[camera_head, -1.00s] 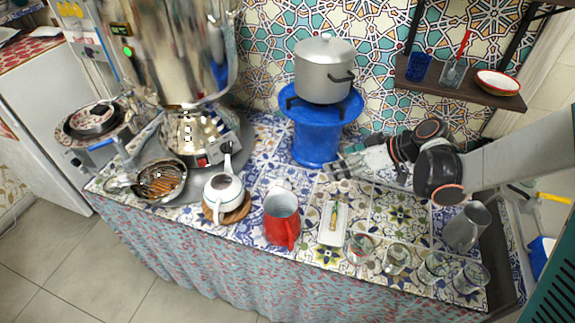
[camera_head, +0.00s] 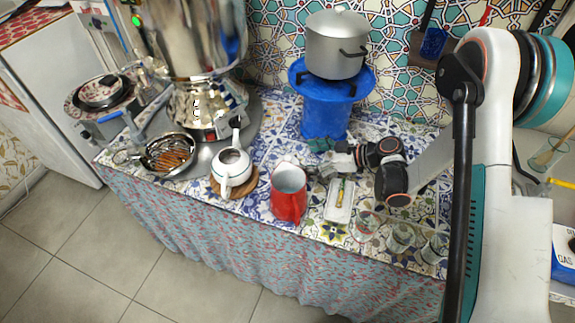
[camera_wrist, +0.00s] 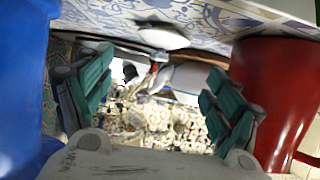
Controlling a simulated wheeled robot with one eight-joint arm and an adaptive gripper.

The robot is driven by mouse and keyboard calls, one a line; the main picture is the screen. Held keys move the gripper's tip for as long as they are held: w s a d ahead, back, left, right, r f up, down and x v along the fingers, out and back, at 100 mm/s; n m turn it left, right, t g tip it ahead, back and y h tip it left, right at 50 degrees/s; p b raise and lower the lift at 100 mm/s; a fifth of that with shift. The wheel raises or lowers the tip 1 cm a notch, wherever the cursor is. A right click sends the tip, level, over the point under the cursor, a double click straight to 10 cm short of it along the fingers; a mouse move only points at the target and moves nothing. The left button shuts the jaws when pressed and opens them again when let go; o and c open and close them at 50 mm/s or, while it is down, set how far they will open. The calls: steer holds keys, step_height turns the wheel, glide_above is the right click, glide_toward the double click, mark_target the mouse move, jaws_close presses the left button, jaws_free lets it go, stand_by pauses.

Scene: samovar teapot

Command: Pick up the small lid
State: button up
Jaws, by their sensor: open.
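A small white oval thing, which looks like the small lid (camera_wrist: 163,38), lies on the patterned tabletop in the wrist view, at the top of the picture. I cannot make it out clearly in the head view. My gripper (camera_wrist: 160,76) is open and empty, with its teal fingers spread on both sides and the white thing ahead of them. In the head view my gripper (camera_head: 322,160) is low over the table, pointing left, between the blue stand and the red jug. The white teapot (camera_head: 230,168) stands on a round wooden board to the left.
The blue stand (camera_head: 325,118) with a grey pot (camera_head: 337,48) is behind my gripper. The red jug (camera_head: 288,201) is close in front. A white dish (camera_head: 340,214) and several glasses stand at the front right. The large samovar (camera_head: 200,40) is at the back left.

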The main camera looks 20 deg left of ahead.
mark_target(289, 158)
steer(key=shift+r+b+x, duration=0.2)
steer(key=shift+b+x, duration=1.2)
steer(key=shift+x, duration=2.55)
steer(key=shift+a, duration=0.1)
steer(key=c, duration=1.1)
